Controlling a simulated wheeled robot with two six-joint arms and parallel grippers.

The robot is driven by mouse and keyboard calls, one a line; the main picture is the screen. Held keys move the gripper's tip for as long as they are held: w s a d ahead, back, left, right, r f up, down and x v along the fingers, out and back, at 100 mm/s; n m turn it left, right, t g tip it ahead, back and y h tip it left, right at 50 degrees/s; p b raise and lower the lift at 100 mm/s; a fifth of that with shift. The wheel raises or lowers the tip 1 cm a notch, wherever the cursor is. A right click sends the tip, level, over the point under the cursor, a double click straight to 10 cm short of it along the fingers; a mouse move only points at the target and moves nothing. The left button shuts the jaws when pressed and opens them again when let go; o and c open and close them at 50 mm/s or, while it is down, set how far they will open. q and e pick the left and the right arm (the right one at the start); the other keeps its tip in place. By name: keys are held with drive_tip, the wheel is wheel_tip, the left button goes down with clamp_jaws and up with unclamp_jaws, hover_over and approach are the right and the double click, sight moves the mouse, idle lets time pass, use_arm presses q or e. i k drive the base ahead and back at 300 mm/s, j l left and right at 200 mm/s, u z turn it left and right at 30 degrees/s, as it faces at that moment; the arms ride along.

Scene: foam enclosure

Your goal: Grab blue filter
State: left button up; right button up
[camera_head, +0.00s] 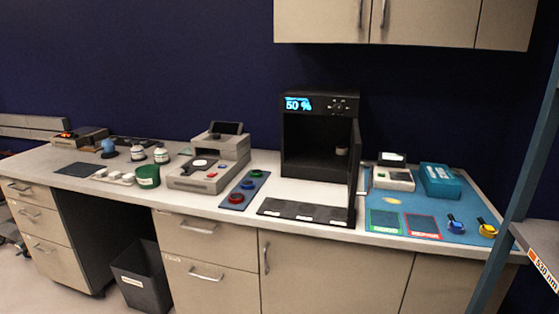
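A small blue disc (248,184), which looks like the blue filter, lies on a narrow grey-blue tray (229,205) on the counter. It sits between a red disc (236,198) at the front and a green disc (255,173) at the back. A different blue item (455,226) stands on the blue mat at the right, beside a yellow one (487,231); it is too small to tell what it is. Neither of my grippers is in view.
A grey instrument (208,170) stands left of the tray. A black box (320,103) with its door (355,175) open stands to the right, with a dark plate (300,211) in front. A blue mat (390,203) carries devices. A green cup (148,176) stands left. Cabinets hang above.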

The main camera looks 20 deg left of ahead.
sight(246, 184)
drive_tip(key=u, duration=0.45)
drive_tip(key=i+j+u, duration=0.15)
drive_tip(key=u, duration=0.2)
drive_tip(key=i+u, duration=0.65)
drive_tip(key=k+j, duration=0.05)
drive_tip(key=k, duration=0.05)
